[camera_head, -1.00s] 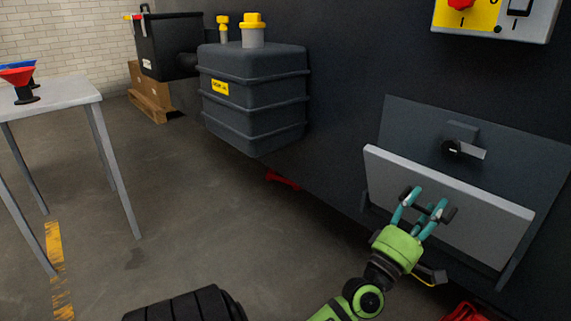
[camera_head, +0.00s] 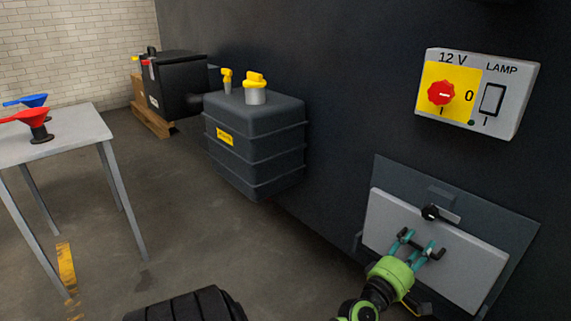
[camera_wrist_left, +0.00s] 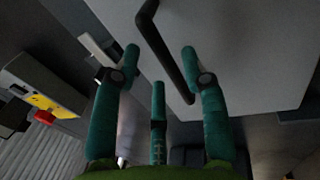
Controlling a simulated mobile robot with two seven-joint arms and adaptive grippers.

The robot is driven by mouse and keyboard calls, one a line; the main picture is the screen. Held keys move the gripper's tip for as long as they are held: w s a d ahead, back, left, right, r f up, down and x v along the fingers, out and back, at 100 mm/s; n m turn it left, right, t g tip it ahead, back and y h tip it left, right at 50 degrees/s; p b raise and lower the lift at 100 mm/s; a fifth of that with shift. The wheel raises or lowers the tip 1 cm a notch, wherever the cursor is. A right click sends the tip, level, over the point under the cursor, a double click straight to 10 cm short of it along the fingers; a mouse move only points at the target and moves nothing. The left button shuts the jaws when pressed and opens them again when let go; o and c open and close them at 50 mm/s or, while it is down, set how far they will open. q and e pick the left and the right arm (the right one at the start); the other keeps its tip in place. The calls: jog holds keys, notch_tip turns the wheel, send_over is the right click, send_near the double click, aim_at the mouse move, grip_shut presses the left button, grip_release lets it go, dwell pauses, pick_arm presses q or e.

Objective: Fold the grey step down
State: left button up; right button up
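The grey step (camera_head: 455,265) is a flat panel standing nearly upright against a dark mounting plate (camera_head: 405,180) on the chassis wall. A small latch with a black knob (camera_head: 430,212) and a pale lever overlaps the step's top edge. A black bar handle sits on the step's front; in the left wrist view the handle (camera_wrist_left: 167,52) runs between my spread fingers. My left gripper (camera_head: 420,248) is at the handle, its teal fingers apart and either side of the bar; contact with it is unclear. The step (camera_wrist_left: 245,60) fills the upper right there. My right gripper is not in view.
A control box (camera_head: 478,93) with a red knob is on the wall above the step. A dark tank (camera_head: 255,145) with yellow caps is left of it. A table (camera_head: 70,135) with funnels stands at left. A dark ribbed shape (camera_head: 185,307) is at the bottom. Open floor lies between.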

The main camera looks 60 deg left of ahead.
pick_arm(q)
jog(key=s+d+f+m+g+h+p, duration=0.25)
jog(key=s+d+f+m+p, duration=0.2)
jog(key=f, duration=0.35)
jog(key=s+d+f+m+g+h+p, duration=0.1)
jog(key=s+d+f+m+g+p, duration=0.2)
jog(key=s+f, duration=0.35)
jog(key=s+d+f+m+g+h+p, duration=0.2)
jog(key=s+d+f+m+g+p, duration=0.15)
jog(key=f, duration=0.55)
jog(key=s+f+m+g+p, duration=0.2)
jog(key=s+f+m+p, duration=0.1)
jog(key=s, duration=0.5)
jog(key=s+d+f+m+g+p, duration=0.1)
jog(key=s+f+m+g+p, duration=0.2)
jog(key=s, duration=0.6)
jog(key=s+d+f+m+g+p, duration=0.1)
jog(key=s+m+p, duration=0.3)
jog(key=s, duration=0.5)
jog(key=shift+d+f+g, duration=0.2)
jog(key=shift+f+g, duration=0.7)
jog(key=shift+s, duration=0.1)
